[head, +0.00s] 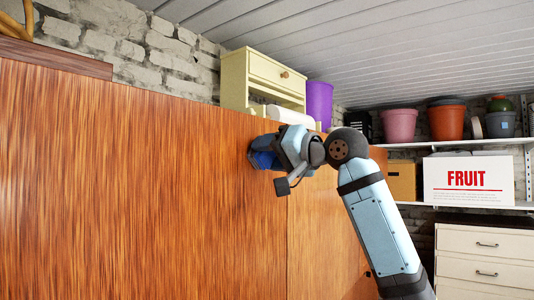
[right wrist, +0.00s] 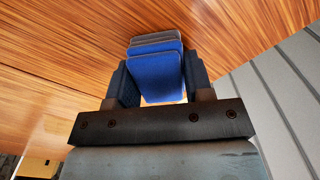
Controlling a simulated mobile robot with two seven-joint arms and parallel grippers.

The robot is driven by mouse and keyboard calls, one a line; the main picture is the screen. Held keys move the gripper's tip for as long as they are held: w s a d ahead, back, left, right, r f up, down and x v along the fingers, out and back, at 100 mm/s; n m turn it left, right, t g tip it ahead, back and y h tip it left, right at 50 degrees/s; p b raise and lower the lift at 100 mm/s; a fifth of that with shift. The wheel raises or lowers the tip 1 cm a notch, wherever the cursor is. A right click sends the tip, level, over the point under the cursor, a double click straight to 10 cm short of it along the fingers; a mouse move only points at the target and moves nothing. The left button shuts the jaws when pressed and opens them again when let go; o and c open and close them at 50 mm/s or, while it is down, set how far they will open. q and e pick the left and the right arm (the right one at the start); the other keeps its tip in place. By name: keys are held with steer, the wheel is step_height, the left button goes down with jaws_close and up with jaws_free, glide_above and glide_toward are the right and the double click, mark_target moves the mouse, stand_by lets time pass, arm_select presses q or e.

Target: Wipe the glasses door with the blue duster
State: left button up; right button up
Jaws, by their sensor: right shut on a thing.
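The blue duster (head: 264,160) is at the wood front of the wall unit in the head view, near its top edge. My right gripper (head: 274,152) is shut on it. In the right wrist view the duster (right wrist: 157,78) sits between the two dark fingers, its far end at or very close to the wood; I cannot tell if it touches. A large wood panel (head: 130,190) fills the left, and a seam parts it from a narrower panel (head: 318,225) on the right. No glass shows, so I cannot tell which panel is the glasses door. My left gripper is out of view.
On top of the unit stand a cream small drawer cabinet (head: 277,75), a purple pot (head: 319,100) and a white roll (head: 290,116).

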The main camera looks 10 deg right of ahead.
steer(key=shift+b+v, duration=0.5)
steer(key=shift+v, duration=2.45)
steer(key=shift+s, duration=0.1)
steer(key=v, duration=0.3)
